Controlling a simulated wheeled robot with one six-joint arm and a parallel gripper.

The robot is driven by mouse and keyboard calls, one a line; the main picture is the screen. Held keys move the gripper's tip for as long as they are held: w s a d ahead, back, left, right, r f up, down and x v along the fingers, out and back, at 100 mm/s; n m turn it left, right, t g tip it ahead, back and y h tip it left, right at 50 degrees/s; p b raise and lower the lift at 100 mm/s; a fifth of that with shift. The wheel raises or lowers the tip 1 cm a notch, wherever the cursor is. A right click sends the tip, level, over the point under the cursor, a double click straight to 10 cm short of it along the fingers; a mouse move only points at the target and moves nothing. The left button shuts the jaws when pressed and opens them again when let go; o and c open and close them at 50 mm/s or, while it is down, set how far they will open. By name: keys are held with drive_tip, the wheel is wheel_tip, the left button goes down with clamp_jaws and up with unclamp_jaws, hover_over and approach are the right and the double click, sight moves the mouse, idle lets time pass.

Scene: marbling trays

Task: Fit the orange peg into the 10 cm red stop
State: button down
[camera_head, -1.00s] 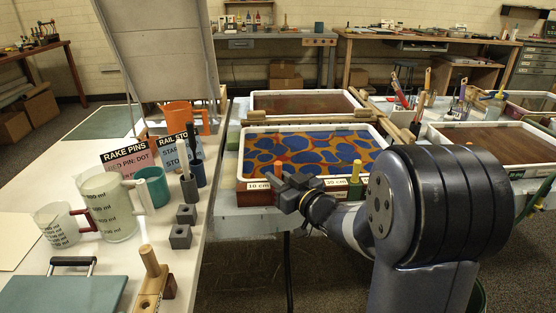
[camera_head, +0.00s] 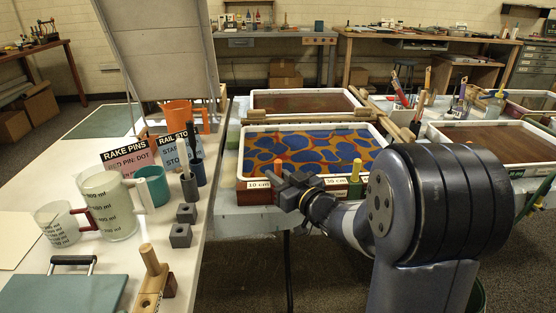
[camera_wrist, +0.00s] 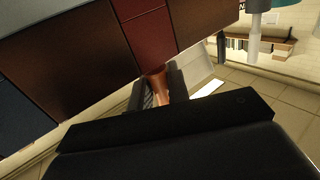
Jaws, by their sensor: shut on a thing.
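My gripper (camera_head: 281,184) is shut on the orange peg (camera_head: 278,165), whose top shows just above the fingers. In the wrist view the orange peg (camera_wrist: 160,88) stands between the two dark fingers. The red stop (camera_head: 256,198) with the "10 cm" label sits at the near left corner of the blue and orange marbling tray (camera_head: 240,168). In the wrist view the peg's end meets the edge of the red stop (camera_wrist: 150,36). I cannot tell whether the peg is in a hole, since the fingers hide the joint.
On the left bench are grey blocks (camera_head: 180,236), measuring jugs (camera_head: 105,207), a teal cup (camera_head: 152,184) and a wooden peg holder (camera_head: 150,283). A brown tray (camera_head: 490,141) is at right.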

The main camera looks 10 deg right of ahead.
drive_tip(key=shift+s+f, duration=0.15)
drive_tip(key=shift+f, duration=0.7)
idle(1.6)
drive_tip(key=shift+r, duration=0.3)
idle(0.4)
drive_tip(key=c, duration=1.3)
unclamp_jaws()
drive_tip(key=v, duration=0.3)
drive_tip(key=p+v, duration=0.1)
drive_tip(key=v, duration=0.3)
drive_tip(key=r+p+v, duration=0.1)
drive_tip(key=v, duration=0.2)
drive_tip(key=shift+s+d, duration=0.15)
drive_tip(key=shift+s, duration=0.15)
